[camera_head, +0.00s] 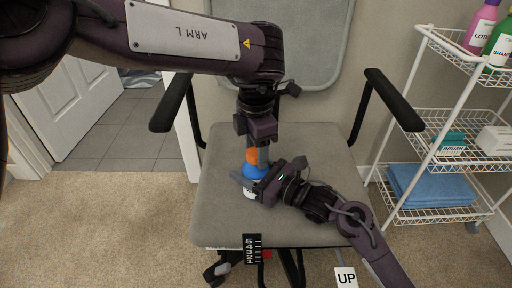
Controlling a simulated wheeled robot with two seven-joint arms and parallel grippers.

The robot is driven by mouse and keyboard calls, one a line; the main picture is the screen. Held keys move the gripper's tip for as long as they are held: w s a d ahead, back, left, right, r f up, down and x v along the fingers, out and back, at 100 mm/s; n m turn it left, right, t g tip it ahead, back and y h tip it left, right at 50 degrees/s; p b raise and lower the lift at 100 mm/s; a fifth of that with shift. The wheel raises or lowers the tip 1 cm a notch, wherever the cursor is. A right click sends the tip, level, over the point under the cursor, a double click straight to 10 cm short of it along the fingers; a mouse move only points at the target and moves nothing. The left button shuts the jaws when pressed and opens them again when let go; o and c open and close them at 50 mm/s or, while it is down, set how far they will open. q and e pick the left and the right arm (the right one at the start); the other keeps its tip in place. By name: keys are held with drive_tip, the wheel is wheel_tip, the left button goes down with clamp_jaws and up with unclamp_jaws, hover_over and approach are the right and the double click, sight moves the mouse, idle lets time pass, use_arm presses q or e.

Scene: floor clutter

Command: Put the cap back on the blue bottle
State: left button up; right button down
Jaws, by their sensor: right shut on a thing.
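The blue bottle (257,171) stands upright on the grey chair seat, its lower part mostly hidden by my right gripper. An orange cap (252,155) shows directly above the bottle's blue top; I cannot tell whether it is seated or only held there. My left gripper (262,157) points straight down from above, with a grey finger against the right side of the cap. Its other finger is hidden, so its opening is unclear. My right gripper (252,187) comes in from the lower right and is shut on the bottle's body.
The chair seat (225,220) is otherwise clear. Black armrests (172,103) flank it, and the backrest (305,45) rises behind. A white wire shelf (440,160) with bottles, boxes and a folded blue towel (430,186) stands at right. A white door (75,80) stands at left.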

use_arm(q)
wheel_tip(320, 180, up, 12)
idle(0.7)
use_arm(e)
drive_tip(key=shift+c, duration=1.8)
unclamp_jaws()
drive_tip(key=p+v, duration=0.2)
drive_tip(key=v, duration=0.5)
drive_tip(key=shift+r, duration=0.1)
use_arm(q)
drive_tip(key=shift+r, duration=0.95)
use_arm(e)
drive_tip(key=shift+s+d, duration=0.25)
drive_tip(key=shift+d, duration=0.1)
